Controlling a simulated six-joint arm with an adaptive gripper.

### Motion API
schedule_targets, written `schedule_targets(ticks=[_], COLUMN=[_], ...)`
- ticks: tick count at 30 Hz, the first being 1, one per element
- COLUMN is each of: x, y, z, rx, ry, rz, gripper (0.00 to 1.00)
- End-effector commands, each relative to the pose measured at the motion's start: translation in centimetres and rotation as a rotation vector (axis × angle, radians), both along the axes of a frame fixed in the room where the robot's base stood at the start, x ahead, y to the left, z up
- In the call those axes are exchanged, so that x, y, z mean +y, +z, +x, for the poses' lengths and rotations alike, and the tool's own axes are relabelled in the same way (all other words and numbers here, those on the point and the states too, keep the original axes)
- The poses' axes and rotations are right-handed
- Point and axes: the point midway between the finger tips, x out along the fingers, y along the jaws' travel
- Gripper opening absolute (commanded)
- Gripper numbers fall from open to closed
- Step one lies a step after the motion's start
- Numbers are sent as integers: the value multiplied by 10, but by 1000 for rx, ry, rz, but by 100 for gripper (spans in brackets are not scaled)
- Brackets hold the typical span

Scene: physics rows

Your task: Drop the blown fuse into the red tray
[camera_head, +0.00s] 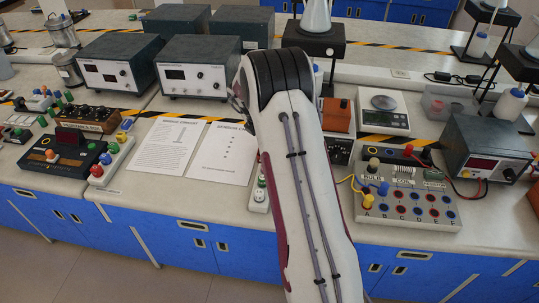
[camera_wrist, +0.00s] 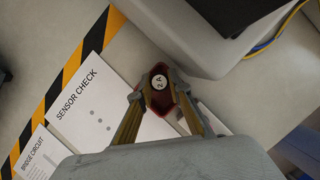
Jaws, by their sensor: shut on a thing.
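The piece sits between the two fingertips, above the pale bench beside the sheet headed "SENSOR CHECK" (camera_wrist: 100,112). Whether it touches anything below is not clear. In the head view my own arm hides the gripper and the held piece. I cannot make out a red tray for certain in either view.
A grey box (camera_wrist: 212,35) stands close by the held piece in the wrist view. In the head view a terminal board (camera_head: 410,198) with wires, a scale (camera_head: 385,119) and a power supply (camera_head: 487,145) stand right of my arm. Paper sheets (camera_head: 165,147) lie left.

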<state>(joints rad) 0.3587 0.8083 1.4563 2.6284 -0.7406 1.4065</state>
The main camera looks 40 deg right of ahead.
Motion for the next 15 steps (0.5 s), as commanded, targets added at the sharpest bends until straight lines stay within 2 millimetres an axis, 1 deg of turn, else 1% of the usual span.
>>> schedule_targets(ticks=[9, 10, 12, 15], x=[0, 0, 0, 0], y=[-1, -1, -1, -1], z=[0, 0, 0, 0], rx=[0, 0, 0, 1], ry=[0, 0, 0, 0], rz=[0, 0, 0, 0], gripper=[2, 21, 38, 38])
